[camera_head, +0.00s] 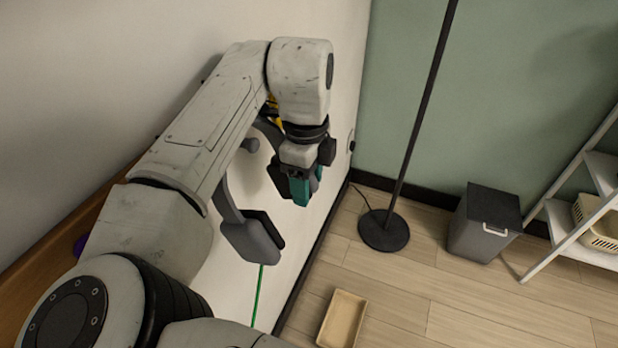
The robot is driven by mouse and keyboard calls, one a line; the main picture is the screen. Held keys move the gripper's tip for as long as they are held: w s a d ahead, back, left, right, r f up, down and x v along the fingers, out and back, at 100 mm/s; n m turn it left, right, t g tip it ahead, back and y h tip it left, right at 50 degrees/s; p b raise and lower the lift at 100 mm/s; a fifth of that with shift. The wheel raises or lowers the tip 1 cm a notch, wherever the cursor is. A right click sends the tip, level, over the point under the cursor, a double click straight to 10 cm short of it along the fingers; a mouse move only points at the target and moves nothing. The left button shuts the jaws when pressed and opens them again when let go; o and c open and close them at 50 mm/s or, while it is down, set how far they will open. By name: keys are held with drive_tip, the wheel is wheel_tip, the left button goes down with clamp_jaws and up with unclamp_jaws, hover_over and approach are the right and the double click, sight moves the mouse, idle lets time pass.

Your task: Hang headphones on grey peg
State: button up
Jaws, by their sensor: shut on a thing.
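The dark grey headphones (251,238) hang beside the pale wall, below my arm. One ear cup shows fully, with part of the band rising behind my arm; the other cup is partly hidden by my gripper. A green cable (257,295) runs down from the near cup. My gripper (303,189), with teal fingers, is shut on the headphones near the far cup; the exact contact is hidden. A small grey round-ended piece (250,145), apparently the grey peg, shows between my arm and the headphones. Whether the band touches it cannot be told.
A yellow piece (274,116) shows partly behind my wrist. A lamp stand (384,231), a grey bin (484,226) and a white shelf (566,232) stand to the right. A beige tray (342,319) lies on the floor. The floor between is clear.

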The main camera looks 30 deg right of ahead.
drive_tip(key=shift+f, duration=0.15)
drive_tip(key=o, duration=1.3)
wheel_tip(320, 180, up, 11)
drive_tip(key=shift+w+f+b, duration=0.1)
drive_tip(key=shift+b, duration=0.2)
